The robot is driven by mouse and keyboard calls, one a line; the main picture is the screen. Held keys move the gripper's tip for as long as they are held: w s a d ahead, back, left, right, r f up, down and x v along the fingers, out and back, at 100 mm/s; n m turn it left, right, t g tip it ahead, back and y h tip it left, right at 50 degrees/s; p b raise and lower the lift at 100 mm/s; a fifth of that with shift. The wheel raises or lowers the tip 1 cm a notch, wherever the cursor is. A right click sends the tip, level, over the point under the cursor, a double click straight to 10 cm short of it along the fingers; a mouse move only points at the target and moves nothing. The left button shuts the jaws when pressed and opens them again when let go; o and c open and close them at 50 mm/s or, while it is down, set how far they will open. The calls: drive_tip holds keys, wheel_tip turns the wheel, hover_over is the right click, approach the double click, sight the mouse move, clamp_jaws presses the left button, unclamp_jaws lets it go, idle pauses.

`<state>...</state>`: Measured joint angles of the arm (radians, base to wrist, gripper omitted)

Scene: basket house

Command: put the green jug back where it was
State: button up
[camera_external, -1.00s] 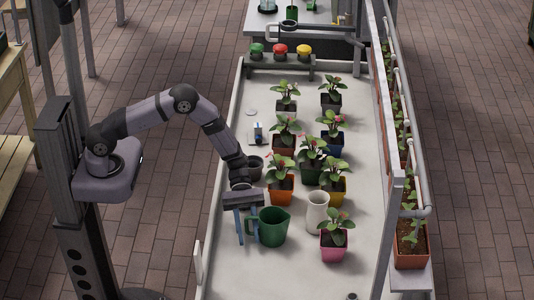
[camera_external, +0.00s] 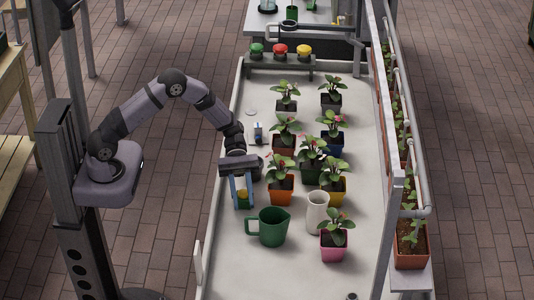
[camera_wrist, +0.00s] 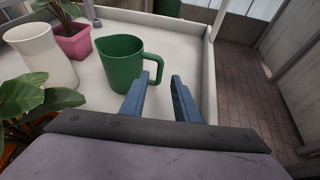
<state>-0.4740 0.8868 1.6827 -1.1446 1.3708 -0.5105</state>
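The green jug (camera_external: 273,228) stands upright on the white bench in the external view, with its handle towards the left. My gripper (camera_external: 243,206), with blue fingers, is behind the handle and to its left, apart from the jug. In the wrist view the jug (camera_wrist: 122,70) stands beyond the open, empty fingers (camera_wrist: 155,90). Its handle is just past the fingertips. A small yellow and green thing (camera_external: 243,196) shows between the fingers in the external view; I cannot tell what it is.
A cream pitcher (camera_external: 316,212) and a pink pot (camera_external: 334,247) with a plant stand right of the jug. Several potted plants, including one in an orange pot (camera_external: 281,191), fill the bench's middle. The bench (camera_external: 255,275) is clear in front of the jug.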

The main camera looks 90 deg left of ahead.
drive_tip(key=s+d+m+g+y, duration=0.3)
drive_tip(key=s+m+g+y, duration=0.25)
drive_tip(key=s+m, duration=0.55)
drive_tip(key=s+a+m+t+y, duration=0.1)
drive_tip(key=s+a+m+y, duration=0.1)
drive_tip(key=s, duration=0.4)
drive_tip(key=s+a+r+m+t+y, duration=0.1)
drive_tip(key=s+a+m+y, duration=0.2)
drive_tip(key=s+m+y, duration=0.2)
drive_tip(key=shift+s+r+m, duration=0.25)
drive_tip(key=shift+s+m, duration=0.1)
drive_tip(key=shift+m, duration=0.55)
drive_tip(key=shift+a+t+y, duration=0.1)
drive_tip(key=shift+t+y, duration=0.15)
wheel_tip(320, 180, up, 6)
drive_tip(key=p, duration=0.6)
